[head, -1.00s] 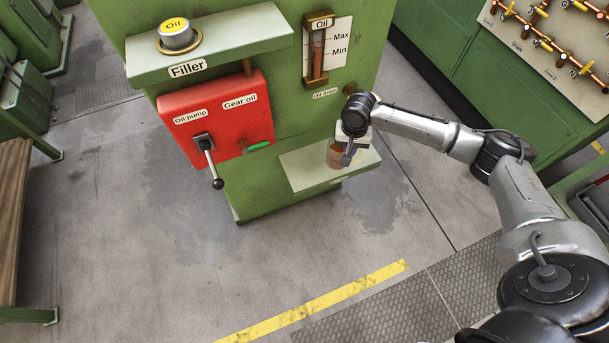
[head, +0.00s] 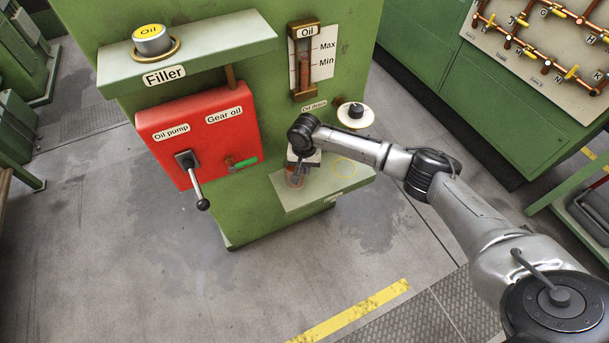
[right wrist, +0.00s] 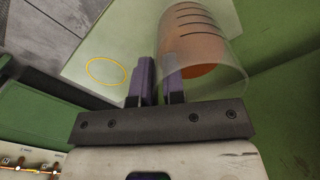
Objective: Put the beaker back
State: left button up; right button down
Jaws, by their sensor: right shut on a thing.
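The clear beaker with orange-brown liquid (head: 296,179) is at the left part of the small green shelf (head: 308,202) in the head view. It also shows large in the right wrist view (right wrist: 208,48), with dark marks on its wall. My right gripper (right wrist: 158,75) is shut on the beaker at its wall; the arm hides its upper part in the head view. A yellow ring (head: 343,180) is marked on the shelf right of the beaker, and it is empty. I cannot tell whether the beaker touches the shelf. My left gripper is out of view.
The oil drain (head: 355,115) with a black knob sits above the shelf. The red panel (head: 205,130) with a lever (head: 195,180) and green handle is to the left. The Filler ledge (head: 190,52) juts out above. Floor in front is clear.

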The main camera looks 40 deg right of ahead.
aim_at(304, 174)
notch_tip(304, 174, down, 4)
jog(key=shift+r+b, duration=0.1)
jog(key=shift+b, duration=0.85)
jog(key=c, duration=1.2)
grip_release()
